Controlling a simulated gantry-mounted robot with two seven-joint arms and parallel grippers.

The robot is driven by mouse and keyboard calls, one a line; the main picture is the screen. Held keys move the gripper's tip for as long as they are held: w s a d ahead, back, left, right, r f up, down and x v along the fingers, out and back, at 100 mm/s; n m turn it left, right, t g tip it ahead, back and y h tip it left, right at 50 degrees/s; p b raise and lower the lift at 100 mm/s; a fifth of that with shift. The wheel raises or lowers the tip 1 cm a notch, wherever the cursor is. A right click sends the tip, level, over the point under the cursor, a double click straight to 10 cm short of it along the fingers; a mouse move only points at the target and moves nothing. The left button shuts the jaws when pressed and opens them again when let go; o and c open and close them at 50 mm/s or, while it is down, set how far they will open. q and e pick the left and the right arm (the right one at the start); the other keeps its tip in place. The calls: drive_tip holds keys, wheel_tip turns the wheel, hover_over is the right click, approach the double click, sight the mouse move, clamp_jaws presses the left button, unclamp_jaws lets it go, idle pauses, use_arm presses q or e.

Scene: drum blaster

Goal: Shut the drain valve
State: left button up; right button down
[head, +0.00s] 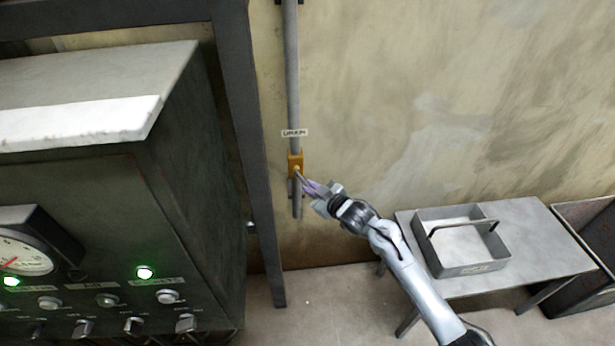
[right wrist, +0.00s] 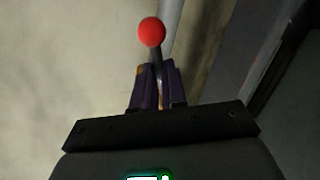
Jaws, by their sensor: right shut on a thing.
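The drain valve (head: 296,163) is a yellow-orange body on a grey vertical pipe (head: 292,75) against the wall, under a small label (head: 294,133) that appears to read DRAIN. My right gripper (head: 307,184) is at the valve, just below and right of its body. In the right wrist view, my right gripper (right wrist: 158,88) is shut on the stem of a lever with a red ball knob (right wrist: 151,32). The knob sticks out beyond the fingers. The lever's exact angle is hard to tell in the head view, as the gripper covers it. My left gripper is not in view.
A dark control cabinet (head: 190,190) with a gauge (head: 25,252), green lights and several knobs stands at the left. A dark frame post (head: 250,150) stands close left of the pipe. A grey table (head: 545,240) with a tool tray (head: 462,268) is at the right.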

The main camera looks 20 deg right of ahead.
wheel_tip(320, 180, up, 6)
drive_tip(key=d+n+g+h+p, duration=0.2)
drive_tip(key=n+h+p, duration=0.5)
drive_tip(key=p, duration=0.7)
drive_tip(key=shift+s+g, duration=0.2)
drive_tip(key=shift+g, duration=0.3)
drive_tip(key=c, duration=1.2)
unclamp_jaws()
drive_tip(key=shift+r, duration=0.1)
drive_tip(key=shift+o, duration=0.2)
